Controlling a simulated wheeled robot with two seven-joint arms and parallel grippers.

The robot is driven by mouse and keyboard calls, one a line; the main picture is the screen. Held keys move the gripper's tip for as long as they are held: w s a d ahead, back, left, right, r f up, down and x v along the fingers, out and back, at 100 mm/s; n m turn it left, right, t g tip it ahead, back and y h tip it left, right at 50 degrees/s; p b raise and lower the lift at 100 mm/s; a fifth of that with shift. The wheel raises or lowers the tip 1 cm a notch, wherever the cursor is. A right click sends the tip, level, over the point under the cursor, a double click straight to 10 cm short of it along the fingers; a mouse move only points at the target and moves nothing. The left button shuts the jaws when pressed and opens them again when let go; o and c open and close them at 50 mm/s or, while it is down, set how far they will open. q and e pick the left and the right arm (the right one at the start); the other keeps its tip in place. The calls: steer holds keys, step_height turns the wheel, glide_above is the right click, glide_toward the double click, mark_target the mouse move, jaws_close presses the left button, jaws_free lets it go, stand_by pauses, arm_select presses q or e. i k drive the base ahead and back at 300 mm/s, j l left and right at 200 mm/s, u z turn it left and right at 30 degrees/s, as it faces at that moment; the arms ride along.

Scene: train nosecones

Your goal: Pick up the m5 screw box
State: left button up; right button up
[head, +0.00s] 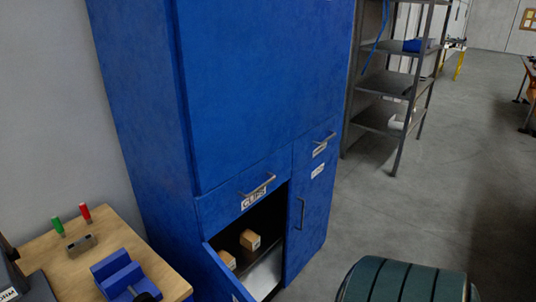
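Two small brown cardboard boxes sit in the open lower compartment of the blue cabinet. One box (250,239) with a small white label stands farther back, and the other box (227,259) is nearer the left side, partly hidden by the open blue panel (222,278). The labels are too small to read, so I cannot tell which is the m5 screw box. Neither of my grippers is in view.
The blue cabinet (255,90) has a drawer labelled CLIPS (254,198) above the opening. A wooden table (60,262) with a blue block fixture (120,274) stands left. A green striped rounded object (402,281) is at bottom right.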

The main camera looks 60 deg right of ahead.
mark_target(229, 259)
steer(key=k+l+z, duration=0.1)
steer(key=l+z, duration=0.3)
steer(key=k+l+z, duration=0.1)
steer(key=l+z, duration=0.65)
steer(key=j, duration=0.1)
